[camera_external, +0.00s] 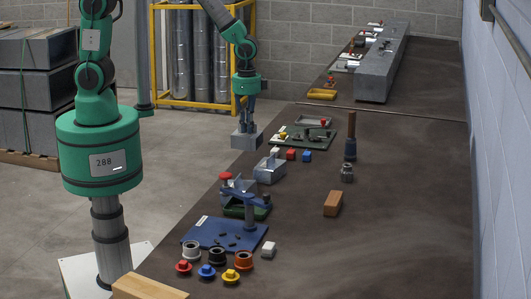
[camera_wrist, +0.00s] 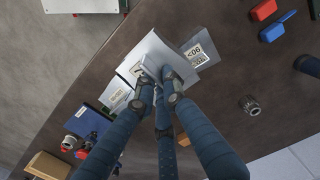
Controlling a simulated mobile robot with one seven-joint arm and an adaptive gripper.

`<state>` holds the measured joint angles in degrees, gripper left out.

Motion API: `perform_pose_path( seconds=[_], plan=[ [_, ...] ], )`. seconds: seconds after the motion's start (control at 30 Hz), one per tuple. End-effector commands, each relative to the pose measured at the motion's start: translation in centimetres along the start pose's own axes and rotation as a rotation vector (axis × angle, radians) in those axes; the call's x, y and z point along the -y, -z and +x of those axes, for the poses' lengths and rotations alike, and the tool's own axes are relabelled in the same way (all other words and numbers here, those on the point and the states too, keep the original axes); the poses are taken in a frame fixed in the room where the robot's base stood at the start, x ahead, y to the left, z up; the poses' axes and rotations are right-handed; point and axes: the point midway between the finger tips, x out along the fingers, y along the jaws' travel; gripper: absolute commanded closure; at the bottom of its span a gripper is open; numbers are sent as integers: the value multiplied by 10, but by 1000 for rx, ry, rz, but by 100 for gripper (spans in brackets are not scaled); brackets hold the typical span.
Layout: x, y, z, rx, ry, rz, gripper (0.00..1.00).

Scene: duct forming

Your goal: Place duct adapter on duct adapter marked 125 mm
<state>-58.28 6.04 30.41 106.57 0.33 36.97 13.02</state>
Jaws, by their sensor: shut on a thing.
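My gripper (camera_external: 246,122) is shut on a grey sheet-metal duct adapter (camera_external: 246,139), which hangs above the table's left edge. In the wrist view, my fingers (camera_wrist: 160,82) hold this adapter (camera_wrist: 150,48) close to the camera, and it covers part of what lies below. A second grey duct adapter (camera_external: 268,172) sits on the table below and to the right of the held one; its label, partly showing "00", appears in the wrist view (camera_wrist: 205,52). A third grey adapter (camera_external: 236,190) stands nearer the camera, with a label (camera_wrist: 117,97) too small to read. I cannot read "125 mm" anywhere.
Red and blue blocks (camera_external: 307,156) and a dark green tray (camera_external: 318,137) lie behind the second adapter. A blue fixture (camera_external: 225,235) with coloured plugs is at the front. A wooden block (camera_external: 333,203) and metal fitting (camera_external: 347,172) lie right. The table's right side is clear.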

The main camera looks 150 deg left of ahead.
Motion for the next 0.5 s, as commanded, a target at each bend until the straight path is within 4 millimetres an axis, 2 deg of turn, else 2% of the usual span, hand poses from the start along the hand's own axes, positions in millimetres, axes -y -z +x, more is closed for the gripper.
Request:
perform_pose_path(
  seconds=[0.3,0.5],
  plan=[
    [10,51,5,-1,0,0,100],
    [13,70,6,-1,0,0,100]
  ],
)
